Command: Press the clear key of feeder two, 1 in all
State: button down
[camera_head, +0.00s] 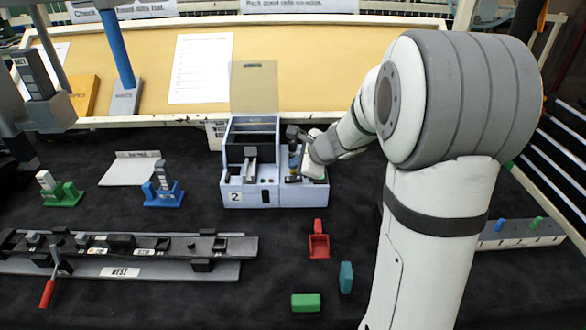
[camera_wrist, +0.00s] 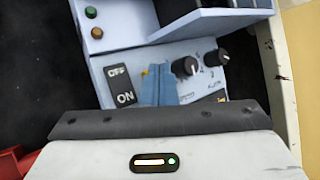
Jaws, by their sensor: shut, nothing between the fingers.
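Feeder two is a light blue box (camera_head: 251,192) with a "2" label on its front, standing at the middle of the dark bench. My gripper (camera_head: 293,165) is over the panel at the feeder's right side. Its blue fingers (camera_wrist: 158,84) are shut and empty, between the switch and the larger knob (camera_wrist: 185,67). A small yellow bit shows beside the fingertips, mostly hidden. I cannot read a clear key, nor tell whether the fingers touch the panel.
A green and an amber button (camera_wrist: 97,33) sit on another part of the feeder. A red scoop-like piece (camera_head: 319,240), a teal block (camera_head: 346,277) and a green block (camera_head: 306,302) lie in front. A black rail assembly (camera_head: 130,244) is at left. A tan board stands behind.

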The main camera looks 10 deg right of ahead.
jog(key=shift+r+p, duration=0.45)
jog(key=shift+r, duration=0.3)
notch_tip(320, 180, up, 5)
jog(key=p, duration=0.4)
dwell(0.5)
jog(key=s+r+n+g+h, duration=0.2)
jog(key=s+n+g+h, duration=0.2)
jog(key=s+n, duration=1.7)
jog(key=s+g, duration=0.1)
jog(key=s, duration=0.7)
jog(key=shift+a+h, duration=0.3)
